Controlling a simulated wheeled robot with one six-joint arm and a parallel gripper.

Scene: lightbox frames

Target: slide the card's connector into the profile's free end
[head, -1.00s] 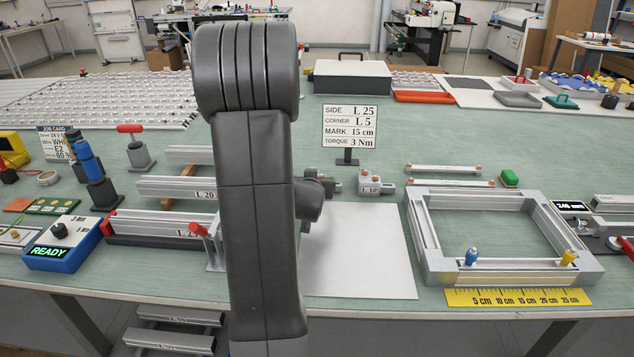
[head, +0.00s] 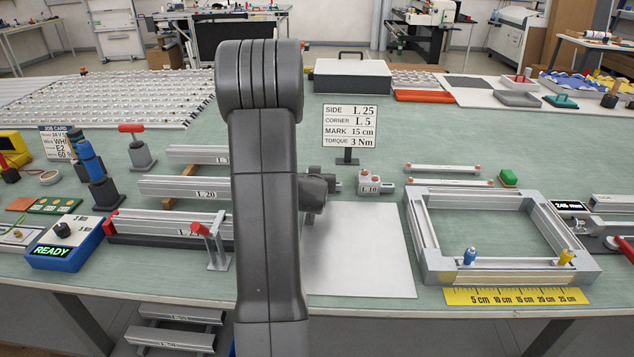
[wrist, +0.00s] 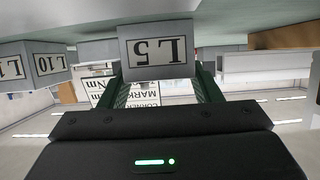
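The L 5 connector (wrist: 157,52) is a grey block with a black-framed label, close up in the wrist view. The two green fingers of my gripper (wrist: 160,88) stand apart, one along each side of its near edge. Whether they press on it does not show. In the head view my arm hides the fingers and the L 5 connector. The L 25 profile (head: 165,222) lies at the left in a holder with a red-topped clamp (head: 203,230); my arm covers the area just right of its right end. The card (head: 349,127) reads SIDE L 25, CORNER L 5.
The L 10 connector (head: 370,186) stands beside L 5 and also shows in the wrist view (wrist: 47,64). A white sheet (head: 357,250) is clear. A metal frame (head: 425,235) stands at the right; the L 20 profile (head: 180,188) lies behind L 25.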

